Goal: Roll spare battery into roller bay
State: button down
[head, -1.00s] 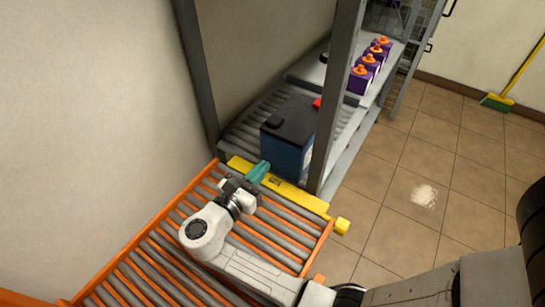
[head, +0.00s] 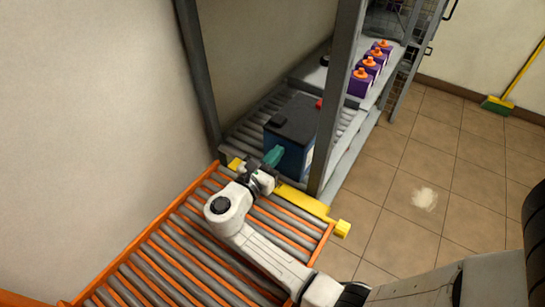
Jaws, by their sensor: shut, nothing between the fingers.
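The spare battery (head: 293,137), a dark blue box with a black top and a red terminal cap, stands upright on the grey rollers of the roller bay (head: 245,135), between the rack posts. My gripper (head: 273,156), with teal fingers, is shut and empty. It reaches over the yellow bar at the bay's mouth, its fingertips at the battery's near face. I cannot tell whether they touch it. The battery's right side is partly hidden by the front rack post.
An orange-framed roller conveyor (head: 165,260) lies under my arm and meets the yellow bar (head: 300,200). A shelf beyond holds several purple bottles with orange tops (head: 361,82). A broom (head: 497,104) leans at the far wall. The tiled floor at right is open, with a pale spill (head: 424,199).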

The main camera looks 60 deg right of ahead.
aim_at(314, 113)
jog(key=d+b, duration=0.1)
jog(key=d, duration=2)
jog(key=shift+s, duration=0.1)
